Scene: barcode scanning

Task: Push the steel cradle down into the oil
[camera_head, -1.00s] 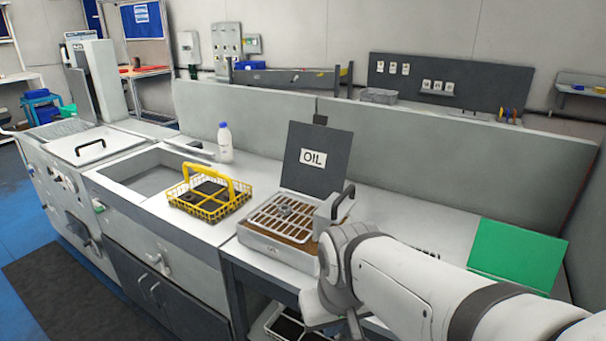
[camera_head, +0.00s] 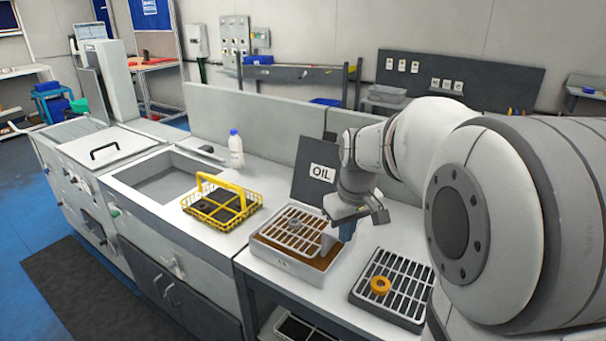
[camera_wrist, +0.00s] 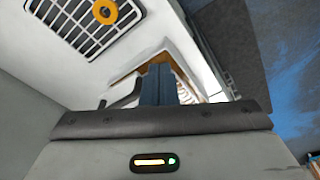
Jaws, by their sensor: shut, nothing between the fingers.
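The upright dark lid (camera_head: 319,160) behind is marked OIL. My gripper (camera_head: 347,230) is shut and empty, its dark blue fingers pointing down by the tank's right end. I cannot tell whether it touches the cradle. In the wrist view the shut fingers (camera_wrist: 158,85) cover part of the tank (camera_wrist: 185,60).
A grey slatted rack (camera_head: 410,312) with an orange ring (camera_head: 380,285) lies right of the tank. A yellow wire basket (camera_head: 222,205) and a white bottle (camera_head: 236,150) stand to the left, near a sink (camera_head: 165,180). My arm hides the right side of the bench.

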